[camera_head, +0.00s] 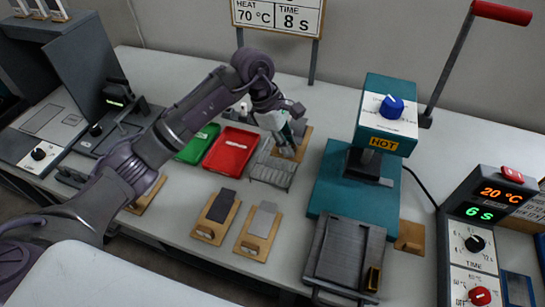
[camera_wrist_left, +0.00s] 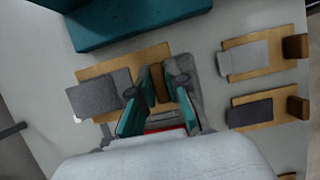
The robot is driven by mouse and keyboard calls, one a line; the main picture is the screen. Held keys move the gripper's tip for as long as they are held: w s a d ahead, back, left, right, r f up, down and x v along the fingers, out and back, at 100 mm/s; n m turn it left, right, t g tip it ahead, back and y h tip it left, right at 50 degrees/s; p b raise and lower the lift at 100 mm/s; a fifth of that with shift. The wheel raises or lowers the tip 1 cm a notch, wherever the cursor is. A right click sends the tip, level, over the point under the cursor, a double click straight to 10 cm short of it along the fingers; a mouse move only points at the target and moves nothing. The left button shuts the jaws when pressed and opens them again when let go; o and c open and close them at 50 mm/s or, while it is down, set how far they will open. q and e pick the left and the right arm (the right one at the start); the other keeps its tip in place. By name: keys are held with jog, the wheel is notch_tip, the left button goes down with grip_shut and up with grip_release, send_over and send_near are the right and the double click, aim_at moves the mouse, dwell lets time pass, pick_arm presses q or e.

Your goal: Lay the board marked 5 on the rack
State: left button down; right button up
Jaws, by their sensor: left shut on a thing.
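My left gripper (camera_head: 287,150) is over the far end of the grey ribbed rack (camera_head: 272,172) in the head view. In the left wrist view its teal fingers (camera_wrist_left: 158,100) are shut on the brown wooden grip of a tan board (camera_wrist_left: 150,57). That board bears a dark grey swatch (camera_wrist_left: 100,96); it also shows beside the gripper in the head view (camera_head: 306,141). I cannot tell whether it touches the rack, and its number is not readable. Two more boards, one with a dark swatch (camera_head: 215,216) and one with a light grey swatch (camera_head: 252,244), lie nearer the front. My right gripper is not seen.
A red tray (camera_head: 231,151) and a green tray (camera_head: 197,144) are left of the rack. A teal hot press (camera_head: 327,185) stands to the right, with a dark grey tray (camera_head: 345,253) before it. A control box (camera_head: 475,245) is at far right.

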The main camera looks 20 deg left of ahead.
pick_arm(q)
jog(key=a, duration=0.1)
jog(key=s+a+f, duration=0.1)
jog(key=a+f, duration=0.1)
jog(key=shift+s+a+f+p, duration=0.15)
jog(key=shift+s+p, duration=0.2)
jog(key=shift+f, duration=0.1)
jog(key=shift+a+f, duration=0.1)
jog(key=shift+f, duration=0.25)
notch_tip(320, 180, down, 2)
jog(key=shift+f+p, duration=0.25)
jog(key=shift+p, duration=0.3)
jog(key=shift+f, duration=0.45)
jog(key=c, duration=1.2)
grip_release()
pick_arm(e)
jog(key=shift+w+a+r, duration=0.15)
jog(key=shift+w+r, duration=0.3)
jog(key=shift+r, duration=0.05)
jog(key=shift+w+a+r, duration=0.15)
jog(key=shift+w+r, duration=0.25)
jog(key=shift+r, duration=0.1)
